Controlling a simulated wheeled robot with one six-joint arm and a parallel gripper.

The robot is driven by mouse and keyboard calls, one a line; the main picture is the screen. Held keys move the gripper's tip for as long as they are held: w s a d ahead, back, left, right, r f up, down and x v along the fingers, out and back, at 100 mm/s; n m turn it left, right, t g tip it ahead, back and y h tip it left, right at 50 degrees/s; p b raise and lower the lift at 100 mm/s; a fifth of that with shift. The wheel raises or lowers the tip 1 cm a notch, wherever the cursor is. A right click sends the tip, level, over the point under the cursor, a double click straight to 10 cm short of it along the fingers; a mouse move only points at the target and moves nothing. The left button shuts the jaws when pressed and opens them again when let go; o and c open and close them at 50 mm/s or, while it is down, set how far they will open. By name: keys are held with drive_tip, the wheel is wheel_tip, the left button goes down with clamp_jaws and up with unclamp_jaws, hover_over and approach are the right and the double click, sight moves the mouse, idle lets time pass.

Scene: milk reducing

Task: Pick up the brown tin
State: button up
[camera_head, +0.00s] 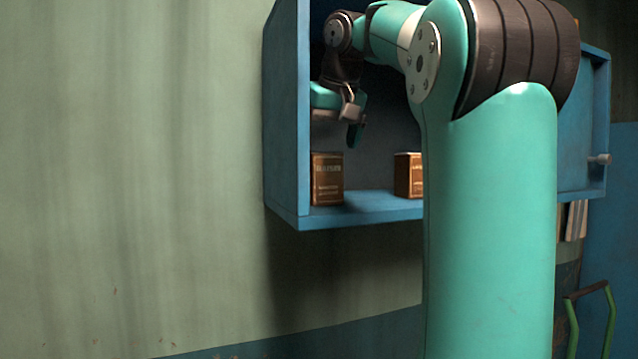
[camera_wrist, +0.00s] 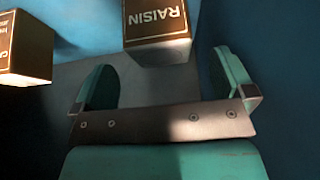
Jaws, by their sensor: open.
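Two brown tins stand upright on the shelf of a blue wall cabinet in the head view: a left tin (camera_head: 327,180) near the cabinet's left wall and a right tin (camera_head: 408,175), partly hidden by my arm. My gripper (camera_head: 352,122) is inside the cabinet, above and slightly right of the left tin, apart from it. In the wrist view my gripper (camera_wrist: 165,65) is open and empty. A brown tin marked "RAISIN" (camera_wrist: 158,22) shows upside down beyond the gap between the fingers. Another brown tin (camera_wrist: 24,48) is at the left edge, cut off.
The blue cabinet (camera_head: 285,120) has a left side wall close to my gripper, and its open door (camera_head: 584,130) is at the right. Shelf space between the tins is clear. My arm hides the cabinet's right part.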

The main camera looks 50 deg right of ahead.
sight(323, 157)
drive_tip(key=b+x, duration=0.4)
drive_tip(key=shift+f, duration=0.25)
drive_tip(key=shift+w+d+f, duration=0.2)
drive_tip(key=shift+w+f, duration=0.05)
drive_tip(key=shift+w, duration=0.05)
drive_tip(key=shift+r, duration=0.1)
drive_tip(key=shift+c, duration=0.2)
drive_tip(key=c, duration=1.1)
drive_tip(key=shift+c, duration=0.3)
drive_tip(key=shift+r, duration=0.1)
